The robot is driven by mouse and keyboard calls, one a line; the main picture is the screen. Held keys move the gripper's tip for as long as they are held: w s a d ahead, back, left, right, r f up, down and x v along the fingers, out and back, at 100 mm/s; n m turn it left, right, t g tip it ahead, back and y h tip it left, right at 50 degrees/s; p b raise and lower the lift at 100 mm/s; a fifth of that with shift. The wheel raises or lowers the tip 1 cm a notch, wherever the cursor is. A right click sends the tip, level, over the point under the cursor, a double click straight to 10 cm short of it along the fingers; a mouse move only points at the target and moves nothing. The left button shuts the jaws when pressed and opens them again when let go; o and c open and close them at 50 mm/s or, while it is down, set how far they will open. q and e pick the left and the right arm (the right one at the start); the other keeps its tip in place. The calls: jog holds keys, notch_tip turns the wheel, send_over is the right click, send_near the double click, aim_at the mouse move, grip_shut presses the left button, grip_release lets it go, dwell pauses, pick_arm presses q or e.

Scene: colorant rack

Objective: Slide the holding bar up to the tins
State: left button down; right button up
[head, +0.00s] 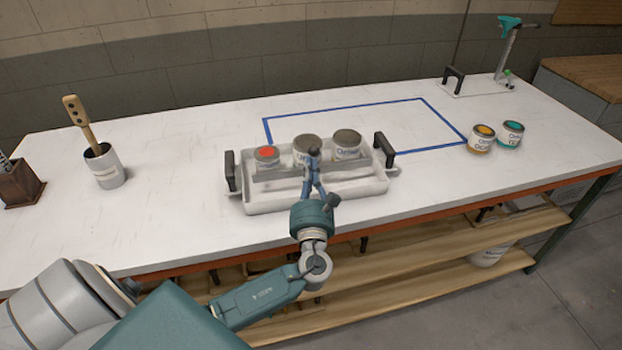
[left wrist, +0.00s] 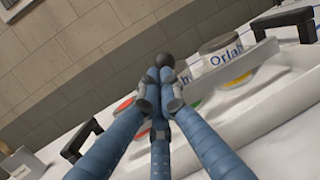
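A white tray (head: 265,207) stands on the bench near its front edge. Three tins stand in a row in it: a tin with a red top (head: 266,155), a middle tin (head: 306,146) and a right tin (head: 347,142), both with grey-brown lids. The grey holding bar (head: 278,173) runs across in front of them and hides their lower parts; I cannot tell whether it touches them. My left gripper (head: 314,160) is at the bar's middle, its fingers closed around a dark round knob (left wrist: 166,60). The bar also shows in the left wrist view (left wrist: 232,70). My right gripper is not in view.
Black handles (head: 231,172) (head: 384,150) rise at both tray ends. A blue outlined rectangle (head: 342,106) lies behind the tray, empty inside. Yellow (head: 482,138) and teal (head: 510,133) tins stand to the right. A cup with a wooden stirrer (head: 105,167) stands left.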

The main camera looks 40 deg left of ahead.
pick_arm(q)
jog(key=shift+w+a+r, duration=0.1)
jog(key=shift+w+a, duration=0.2)
jog(key=shift+w, duration=0.05)
jog(key=x, duration=0.2)
jog(key=shift+w+a+b, duration=0.15)
jog(key=shift+a+b, duration=0.15)
jog(key=shift+a, duration=0.05)
jog(key=shift+f, duration=0.3)
